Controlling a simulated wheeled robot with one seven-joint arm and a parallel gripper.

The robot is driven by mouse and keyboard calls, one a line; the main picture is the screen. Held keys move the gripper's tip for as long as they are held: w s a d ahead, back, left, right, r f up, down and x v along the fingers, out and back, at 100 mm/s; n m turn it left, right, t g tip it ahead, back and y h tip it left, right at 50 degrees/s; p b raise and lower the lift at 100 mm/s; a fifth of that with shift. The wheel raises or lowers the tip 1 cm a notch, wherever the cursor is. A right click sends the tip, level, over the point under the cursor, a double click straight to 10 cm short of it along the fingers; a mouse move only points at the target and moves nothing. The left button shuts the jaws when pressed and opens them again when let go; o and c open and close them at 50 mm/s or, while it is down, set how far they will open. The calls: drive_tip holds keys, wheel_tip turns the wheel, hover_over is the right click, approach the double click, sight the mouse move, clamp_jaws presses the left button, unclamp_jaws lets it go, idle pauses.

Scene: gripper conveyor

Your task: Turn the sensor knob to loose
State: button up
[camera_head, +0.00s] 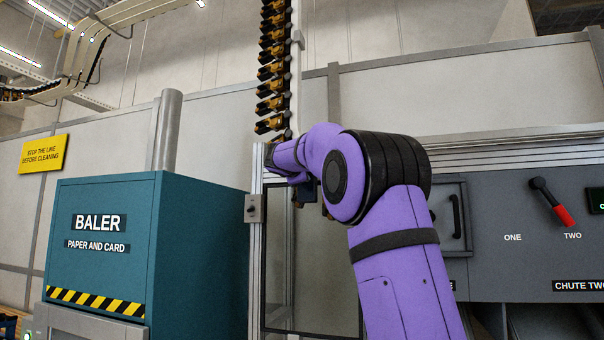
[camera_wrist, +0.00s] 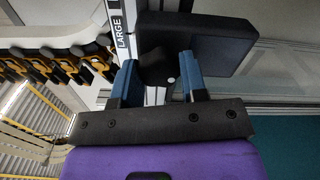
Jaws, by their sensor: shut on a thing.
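The sensor knob (camera_wrist: 157,66) is a dark round knob with a small pale dot on its edge, in the wrist view at top centre. It sits in front of a black box-shaped sensor body (camera_wrist: 215,45). My gripper (camera_wrist: 160,78) has its two blue fingers on either side of the knob, shut on it. The pale dot faces toward the lower right in this view. No "loose" mark is legible. In the head view my gripper (camera_head: 316,192) is mostly hidden behind my purple arm, and the knob cannot be made out.
A rail label reading LARGE (camera_wrist: 121,32) stands beside the sensor. A chain of black-and-yellow conveyor grippers (camera_head: 273,70) hangs above. A teal baler (camera_head: 200,260) stands left. A red-handled lever (camera_head: 553,203) points toward TWO on the grey panel at right.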

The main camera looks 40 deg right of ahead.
drive_tip(key=shift+f, duration=0.1)
idle(0.3)
drive_tip(key=o, duration=0.9)
drive_tip(key=shift+a, duration=0.1)
drive_tip(key=v, duration=1)
drive_tip(key=shift+s+a, duration=0.2)
drive_tip(key=s+a+f+m+g+y, duration=0.1)
drive_tip(key=s+a+f+m+y, duration=0.2)
drive_tip(key=s+f, duration=0.8)
drive_tip(key=s+a+f+m+g+y, duration=0.1)
drive_tip(key=s+a+f+m+y, duration=0.2)
drive_tip(key=s+a+f+y, duration=0.4)
drive_tip(key=s+a+f+m+g+y, duration=0.1)
drive_tip(key=s+a+f+y, duration=0.4)
drive_tip(key=s+a+f, duration=0.8)
drive_tip(key=shift+s+f+m+g+y, duration=0.15)
drive_tip(key=shift+s+f+m, duration=0.15)
drive_tip(key=shift+f, duration=1.25)
drive_tip(key=shift+s+f+m+g+y, duration=0.1)
drive_tip(key=shift+s+f+m, duration=0.2)
drive_tip(key=shift+f, duration=1.2)
drive_tip(key=shift+s+f+m+g+y, duration=0.15)
drive_tip(key=shift+s+f+m, duration=0.15)
drive_tip(key=shift+f, duration=1.25)
